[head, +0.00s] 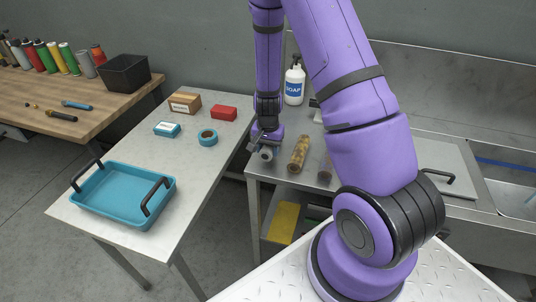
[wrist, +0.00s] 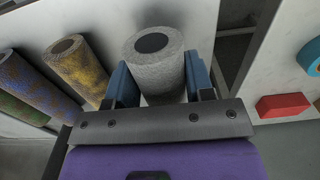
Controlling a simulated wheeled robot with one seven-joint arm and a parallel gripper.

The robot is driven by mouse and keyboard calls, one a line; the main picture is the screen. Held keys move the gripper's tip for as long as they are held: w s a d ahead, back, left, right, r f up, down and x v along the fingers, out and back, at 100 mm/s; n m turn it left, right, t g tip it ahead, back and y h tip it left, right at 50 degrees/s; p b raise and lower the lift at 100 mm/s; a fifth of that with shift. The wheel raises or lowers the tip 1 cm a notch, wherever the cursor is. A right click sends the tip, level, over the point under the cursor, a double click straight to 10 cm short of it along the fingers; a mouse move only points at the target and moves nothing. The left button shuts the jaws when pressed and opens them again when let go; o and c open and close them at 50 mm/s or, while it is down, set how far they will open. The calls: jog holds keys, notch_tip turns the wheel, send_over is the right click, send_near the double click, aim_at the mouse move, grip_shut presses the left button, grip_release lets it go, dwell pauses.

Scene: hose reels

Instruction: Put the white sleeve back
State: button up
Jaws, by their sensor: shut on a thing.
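The white sleeve (wrist: 157,75) is a pale grey-white speckled hollow cylinder with a dark bore. My gripper (wrist: 160,82) is shut on it, with one blue finger on each side. In the head view the white sleeve (head: 266,155) shows small below my gripper (head: 264,146), at the left end of the steel counter (head: 270,174). I cannot tell whether it touches the counter. A yellow-brown mottled sleeve (head: 298,154) stands or lies just right of it. A darker mottled sleeve (wrist: 32,85) is beyond that one in the wrist view.
A narrow gap separates the counter from a pale table. On that table are a blue tray (head: 88,213), a teal tape roll (head: 208,138), a red block (head: 223,113), a small blue box (head: 167,130) and a wooden box (head: 185,102). A soap bottle (head: 294,86) stands behind the sleeves.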

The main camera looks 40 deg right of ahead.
jog(key=shift+f, duration=1.35)
jog(key=shift+f, duration=0.15)
jog(key=o, duration=0.9)
jog(key=shift+o, duration=0.2)
